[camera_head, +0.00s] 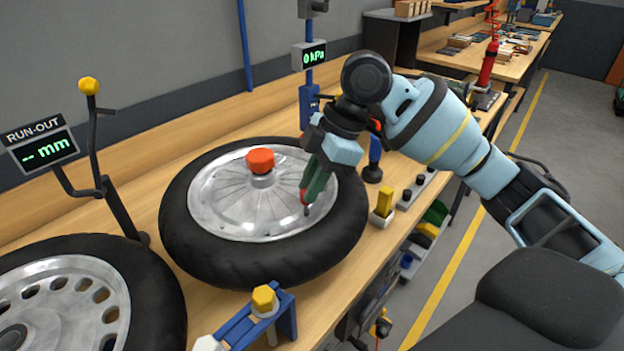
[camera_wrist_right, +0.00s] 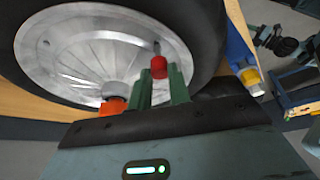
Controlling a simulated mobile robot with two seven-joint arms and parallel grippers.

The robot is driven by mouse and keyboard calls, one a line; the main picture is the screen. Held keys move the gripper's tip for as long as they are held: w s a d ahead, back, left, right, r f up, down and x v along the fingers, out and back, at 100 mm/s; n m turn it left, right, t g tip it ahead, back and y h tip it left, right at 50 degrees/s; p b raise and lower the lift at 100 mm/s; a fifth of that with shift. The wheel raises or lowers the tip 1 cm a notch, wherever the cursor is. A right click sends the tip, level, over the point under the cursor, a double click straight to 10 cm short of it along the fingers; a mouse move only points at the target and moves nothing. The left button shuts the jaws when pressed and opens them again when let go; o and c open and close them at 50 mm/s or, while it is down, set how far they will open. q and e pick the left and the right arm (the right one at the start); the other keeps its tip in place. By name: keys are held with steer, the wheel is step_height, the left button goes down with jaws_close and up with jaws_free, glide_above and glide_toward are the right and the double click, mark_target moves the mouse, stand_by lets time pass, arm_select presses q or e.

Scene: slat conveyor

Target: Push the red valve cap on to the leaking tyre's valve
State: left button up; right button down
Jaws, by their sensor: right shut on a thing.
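The tyre (camera_head: 262,268) lies flat on the bench around a silver wheel (camera_head: 235,215) with an orange-red hub knob (camera_head: 260,160). My right gripper (camera_head: 308,196) reaches down over the wheel's right side. Its green fingers are shut on the small red valve cap (camera_wrist_right: 159,67), which shows at their tips in the right wrist view. A dark valve stem (camera_wrist_right: 156,47) stands by the rim right beside the cap; I cannot tell whether they touch. The stem also shows below the fingertips in the head view (camera_head: 306,210). My left gripper is not in view.
A second wheel (camera_head: 75,285) lies at the lower left beside a run-out gauge (camera_head: 42,147). A blue clamp with a yellow knob (camera_head: 264,299) stands at the bench's front. A display reading 0 kPa (camera_head: 310,56) stands behind. A yellow block (camera_head: 383,203) is right of the tyre.

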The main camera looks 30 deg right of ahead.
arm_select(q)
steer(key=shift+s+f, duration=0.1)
arm_select(e)
steer(key=shift+f, duration=0.6)
steer(key=c, duration=1.2)
jaws_free()
steer(key=shift+c, duration=0.2)
steer(key=shift+r, duration=0.1)
steer(key=shift+r+p, duration=1.75)
steer(key=shift+r, duration=1.15)
steer(key=shift+r+p, duration=0.45)
steer(key=shift+r, duration=1.1)
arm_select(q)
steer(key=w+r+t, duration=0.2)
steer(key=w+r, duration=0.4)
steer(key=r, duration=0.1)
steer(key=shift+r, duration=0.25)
arm_select(e)
steer(key=shift+r, duration=0.95)
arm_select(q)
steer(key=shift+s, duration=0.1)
arm_select(e)
steer(key=shift+s, duration=0.1)
